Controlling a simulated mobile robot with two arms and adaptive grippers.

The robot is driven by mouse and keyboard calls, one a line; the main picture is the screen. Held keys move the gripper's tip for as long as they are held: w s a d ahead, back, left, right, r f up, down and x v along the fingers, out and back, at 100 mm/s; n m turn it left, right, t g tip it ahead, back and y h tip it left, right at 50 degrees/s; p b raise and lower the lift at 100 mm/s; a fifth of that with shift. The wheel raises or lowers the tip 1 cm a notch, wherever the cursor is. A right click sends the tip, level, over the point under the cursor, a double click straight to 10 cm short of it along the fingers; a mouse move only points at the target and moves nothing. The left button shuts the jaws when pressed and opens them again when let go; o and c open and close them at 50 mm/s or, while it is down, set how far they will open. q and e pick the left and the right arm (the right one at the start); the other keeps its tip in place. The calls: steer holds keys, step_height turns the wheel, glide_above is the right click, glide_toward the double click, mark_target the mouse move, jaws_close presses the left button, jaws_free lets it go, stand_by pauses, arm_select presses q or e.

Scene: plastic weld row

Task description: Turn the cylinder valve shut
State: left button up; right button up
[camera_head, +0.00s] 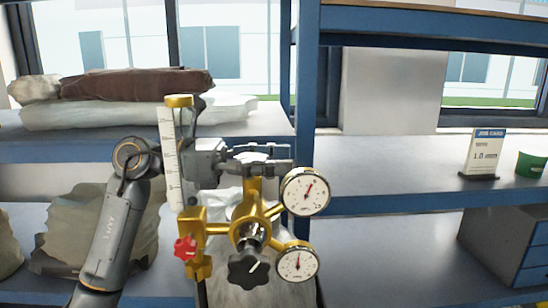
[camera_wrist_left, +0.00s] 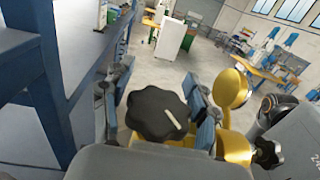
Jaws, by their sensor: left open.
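In the left wrist view, the black lobed valve handwheel (camera_wrist_left: 150,110) with a white mark lies between the two fingers of my left gripper (camera_wrist_left: 160,92). In the head view my left gripper (camera_head: 270,159) is open at the top of the brass valve and regulator (camera_head: 252,190), reaching in from the left. The handwheel is mostly hidden behind it there. I cannot tell whether the fingers touch the wheel. Below, a second black knob (camera_head: 248,270) with a white mark faces me. Two round gauges (camera_head: 305,191) sit at right. My right gripper is not in view.
A clear flow tube (camera_head: 168,150) and a red knob (camera_head: 185,248) stand left of the brass body. Blue-framed shelves (camera_head: 400,203) stand behind, with sacks (camera_head: 130,85), a small sign (camera_head: 483,153) and a green pot (camera_head: 531,165).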

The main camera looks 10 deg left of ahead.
arm_select(q)
steer(key=shift+d, duration=0.1)
steer(key=c, duration=0.8)
steer(key=shift+c, duration=0.6)
